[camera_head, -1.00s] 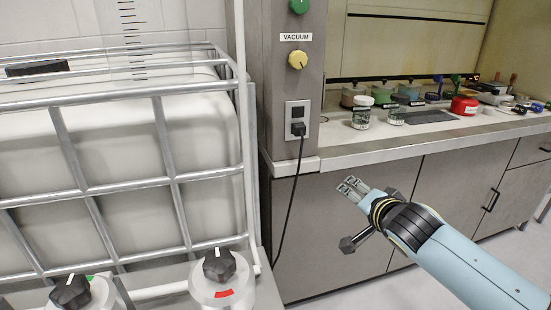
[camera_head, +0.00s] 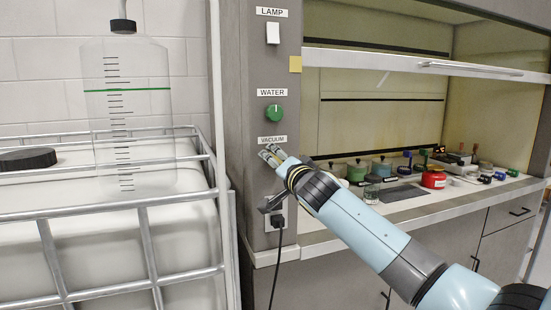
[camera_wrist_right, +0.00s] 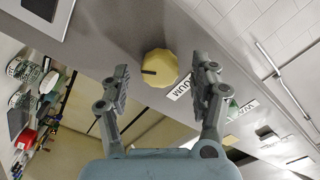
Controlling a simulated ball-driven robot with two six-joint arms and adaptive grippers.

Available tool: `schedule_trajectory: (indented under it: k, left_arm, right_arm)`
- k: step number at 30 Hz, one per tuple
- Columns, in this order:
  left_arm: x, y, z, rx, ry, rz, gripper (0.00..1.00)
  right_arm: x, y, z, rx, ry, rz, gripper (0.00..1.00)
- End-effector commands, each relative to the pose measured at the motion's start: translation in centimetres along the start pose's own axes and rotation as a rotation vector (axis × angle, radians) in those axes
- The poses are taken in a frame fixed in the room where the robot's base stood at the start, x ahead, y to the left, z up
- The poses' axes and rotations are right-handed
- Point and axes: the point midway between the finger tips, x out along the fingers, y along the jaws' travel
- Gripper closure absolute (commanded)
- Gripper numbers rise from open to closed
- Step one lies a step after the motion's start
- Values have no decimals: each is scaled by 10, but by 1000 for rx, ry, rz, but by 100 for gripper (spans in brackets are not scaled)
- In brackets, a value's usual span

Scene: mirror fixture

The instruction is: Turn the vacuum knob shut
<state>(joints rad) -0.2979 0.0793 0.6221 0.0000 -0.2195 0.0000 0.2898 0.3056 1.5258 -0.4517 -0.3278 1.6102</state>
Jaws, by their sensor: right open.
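The vacuum knob (camera_wrist_right: 160,68) is a pale yellow round knob with a dark pointer line, on the grey fume hood post. In the right wrist view it lies between and beyond the fingertips of my right gripper (camera_wrist_right: 161,80), which is open. No contact shows. In the head view my right gripper (camera_head: 270,154) is in front of the post just below the VACUUM label (camera_head: 272,141) and hides the knob. The label shows partly behind a finger in the right wrist view (camera_wrist_right: 179,91). My left gripper is in neither view.
Above the vacuum label are the green water knob (camera_head: 275,113) and the white lamp switch (camera_head: 273,34). A black plug with a cord (camera_head: 277,221) sits in the outlet below. A caged white tank (camera_head: 120,225) stands left. Jars and a red container (camera_head: 433,180) stand on the hood's worktop.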

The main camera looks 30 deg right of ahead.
Motion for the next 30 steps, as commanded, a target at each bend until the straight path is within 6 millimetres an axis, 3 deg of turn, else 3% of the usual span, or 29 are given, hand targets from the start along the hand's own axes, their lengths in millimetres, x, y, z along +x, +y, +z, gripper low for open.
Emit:
schedule_trajectory:
  k: [5,14,26,30]
  left_arm:
    - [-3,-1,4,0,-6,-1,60]
    - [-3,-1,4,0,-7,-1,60]
    - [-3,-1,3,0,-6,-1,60]
    - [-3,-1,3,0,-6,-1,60]
  right_arm:
    - [13,0,0,0,-1,0,37]
    - [15,1,1,-1,-1,1,39]
    - [15,1,1,-1,-1,1,91]
    - [15,1,1,-4,-1,1,93]
